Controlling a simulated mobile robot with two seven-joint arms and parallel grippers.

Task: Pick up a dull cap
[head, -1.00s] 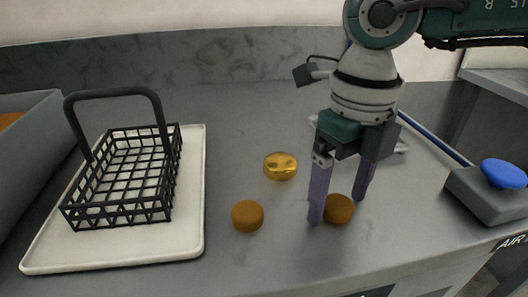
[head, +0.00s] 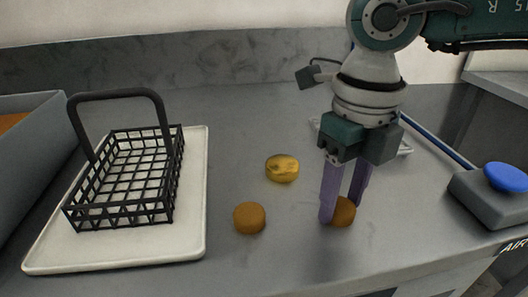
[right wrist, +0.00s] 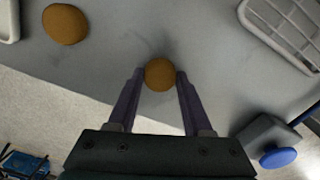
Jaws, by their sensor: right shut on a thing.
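A dull brown cap (head: 344,211) stands on the grey bench, partly hidden by the fingers of my right gripper (head: 336,218). In the right wrist view the cap (right wrist: 160,74) sits between the two purple fingertips of the gripper (right wrist: 159,76), which touch its sides. The right gripper is shut on this cap. A second dull brown cap (head: 249,217) lies on the bench to the left, also in the right wrist view (right wrist: 66,24). A shiny gold cap (head: 282,168) lies farther back. My left gripper is not in view.
A black wire basket (head: 125,180) with a raised handle stands on a white tray (head: 190,240) at left. A grey bin (head: 30,150) is at the far left. A grey box with a blue button (head: 505,177) is at right. A wire rack (head: 404,150) lies behind the gripper.

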